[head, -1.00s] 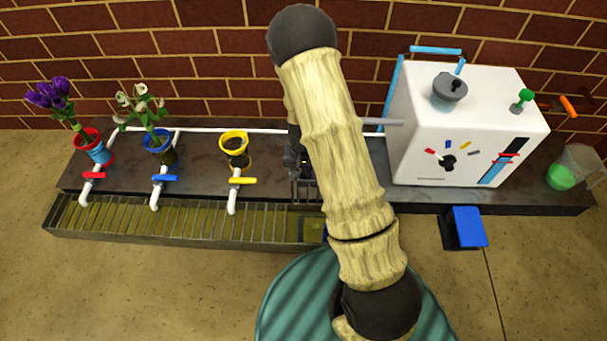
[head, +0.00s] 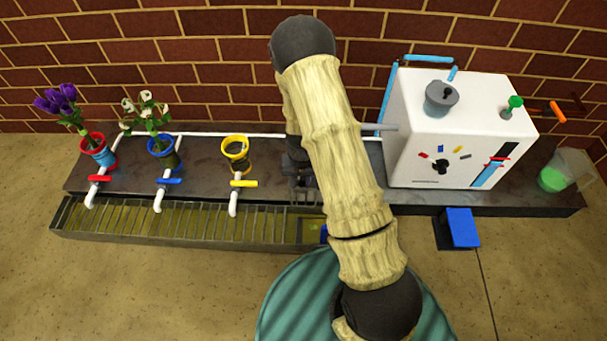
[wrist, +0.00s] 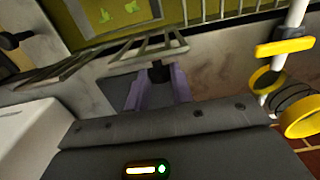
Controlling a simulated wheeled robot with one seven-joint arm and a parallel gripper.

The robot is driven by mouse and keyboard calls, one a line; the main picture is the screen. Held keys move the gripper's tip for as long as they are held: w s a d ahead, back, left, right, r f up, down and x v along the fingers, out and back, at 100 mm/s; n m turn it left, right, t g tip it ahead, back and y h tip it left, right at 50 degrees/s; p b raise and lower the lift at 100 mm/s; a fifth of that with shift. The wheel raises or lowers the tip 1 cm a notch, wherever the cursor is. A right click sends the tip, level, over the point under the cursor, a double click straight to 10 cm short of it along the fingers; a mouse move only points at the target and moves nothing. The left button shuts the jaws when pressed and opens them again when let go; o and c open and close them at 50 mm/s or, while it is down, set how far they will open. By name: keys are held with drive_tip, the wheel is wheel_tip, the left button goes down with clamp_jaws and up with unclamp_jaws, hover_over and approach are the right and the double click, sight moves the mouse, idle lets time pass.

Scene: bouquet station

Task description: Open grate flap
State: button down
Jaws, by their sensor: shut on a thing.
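My gripper (wrist: 152,93) is shut on a small dark knob at the edge of the grate flap (wrist: 110,58), seen in the wrist view. The flap is a short barred piece that stands tilted up, apart from the rest of the grate. Beside it the trough opening (wrist: 85,20) shows yellow-green water with green leaf shapes. In the head view the opening (head: 312,230) is at the trough's right end. There my arm hides most of the flap and the fingertips.
The long fixed grate (head: 170,223) runs left along the trough. Red, blue and yellow taps (head: 243,183) overhang it, with matching pots behind. A white machine (head: 450,120) stands right, with a blue pedal (head: 461,227) below and a green-filled cup (head: 556,178) beside it.

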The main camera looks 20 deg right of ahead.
drive_tip(key=shift+s+a+r+p, duration=0.15)
drive_tip(key=shift+s+a+p, duration=0.05)
drive_tip(key=shift+s+p, duration=0.25)
drive_tip(key=shift+s+a+r+p, duration=0.1)
drive_tip(key=shift+s+a+p, duration=0.15)
drive_tip(key=shift+s, duration=0.25)
drive_tip(key=shift+s+f, duration=0.2)
drive_tip(key=shift+s, duration=0.15)
